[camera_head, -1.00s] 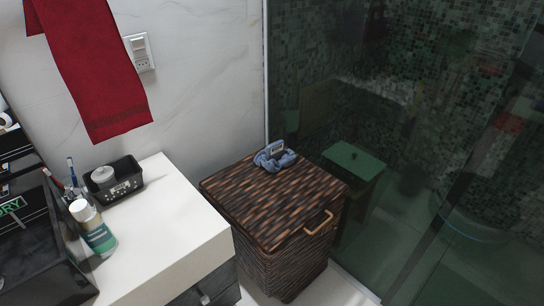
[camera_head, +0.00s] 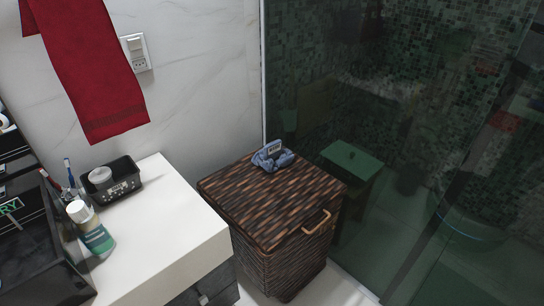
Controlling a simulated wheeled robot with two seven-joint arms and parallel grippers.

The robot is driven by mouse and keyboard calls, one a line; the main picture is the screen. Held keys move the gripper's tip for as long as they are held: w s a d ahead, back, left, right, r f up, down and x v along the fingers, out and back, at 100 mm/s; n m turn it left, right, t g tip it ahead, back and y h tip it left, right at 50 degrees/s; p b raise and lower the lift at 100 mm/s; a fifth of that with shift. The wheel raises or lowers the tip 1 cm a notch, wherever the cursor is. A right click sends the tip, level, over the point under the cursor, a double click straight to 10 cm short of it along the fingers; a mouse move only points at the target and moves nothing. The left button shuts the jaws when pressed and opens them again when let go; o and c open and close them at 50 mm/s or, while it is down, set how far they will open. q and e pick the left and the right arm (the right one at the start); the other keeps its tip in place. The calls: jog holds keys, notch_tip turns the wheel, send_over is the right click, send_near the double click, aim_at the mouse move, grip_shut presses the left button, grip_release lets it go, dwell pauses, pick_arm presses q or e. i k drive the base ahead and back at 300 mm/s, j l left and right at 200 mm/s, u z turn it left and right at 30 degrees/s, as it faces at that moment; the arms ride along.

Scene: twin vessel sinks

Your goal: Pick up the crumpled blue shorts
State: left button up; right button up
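The crumpled blue shorts (camera_head: 272,157) lie in a small heap on the lid of a brown woven hamper (camera_head: 262,203), near the lid's back corner. A pale label-like patch shows on top of the shorts. The hamper lid is closed, and a light handle (camera_head: 317,222) sits on its front right side. Neither of my grippers is in view, and nothing touches the shorts except the lid.
A white counter (camera_head: 168,232) with a black tray (camera_head: 113,182), a bottle (camera_head: 92,229) and toothbrushes stands left of the hamper. A red towel (camera_head: 88,75) hangs on the wall. A glass shower panel (camera_head: 400,150) rises close behind and right of the hamper.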

aim_at(273, 154)
jog(key=i+l+u, duration=0.35)
jog(key=l, duration=0.3)
jog(key=i+l+u, duration=0.15)
jog(key=l, duration=0.2)
jog(key=i+l+u, duration=0.15)
jog(key=l, duration=0.25)
jog(key=i+j, duration=0.05)
